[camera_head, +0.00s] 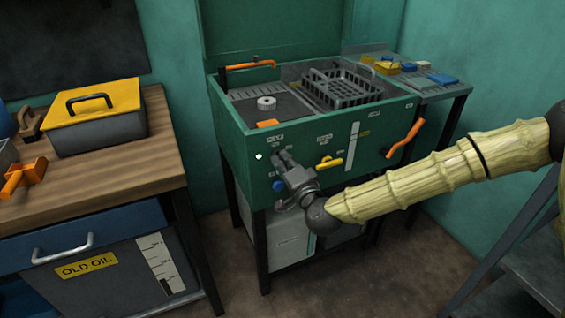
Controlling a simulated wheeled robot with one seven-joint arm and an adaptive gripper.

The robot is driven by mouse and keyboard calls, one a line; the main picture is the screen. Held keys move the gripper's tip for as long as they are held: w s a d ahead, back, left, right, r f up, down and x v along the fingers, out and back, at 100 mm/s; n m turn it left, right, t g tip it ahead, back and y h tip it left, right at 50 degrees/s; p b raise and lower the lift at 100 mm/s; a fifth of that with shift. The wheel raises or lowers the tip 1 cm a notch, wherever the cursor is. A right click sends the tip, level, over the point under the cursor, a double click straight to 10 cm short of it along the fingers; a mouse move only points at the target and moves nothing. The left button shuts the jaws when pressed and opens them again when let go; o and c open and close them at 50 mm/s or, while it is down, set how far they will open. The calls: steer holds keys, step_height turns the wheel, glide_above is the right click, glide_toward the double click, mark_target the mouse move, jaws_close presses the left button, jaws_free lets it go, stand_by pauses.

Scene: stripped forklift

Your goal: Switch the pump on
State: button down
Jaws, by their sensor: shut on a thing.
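The green parts washer (240,147) stands in the middle, with labels and controls on its front panel. My gripper (280,156) reaches that panel from the lower right. Its fingers are shut on a small switch at the panel's left part, below a white label (275,138). The fingers hide the switch, so its position cannot be told. A small pale green lamp (258,156) shows bright to the left of the fingers. A blue knob (278,185) sits just below them.
A yellow lever (329,163) and an orange handle (403,139) stick out of the panel to the right. A grey basket (343,89) sits in the washer. A wooden workbench (135,163) with a yellow-lidded box (97,104) stands at left.

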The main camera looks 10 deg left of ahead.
steer(key=c, duration=1.6)
jaws_free()
steer(key=shift+d, duration=0.1)
steer(key=shift+o, duration=0.2)
steer(key=v, duration=1.2)
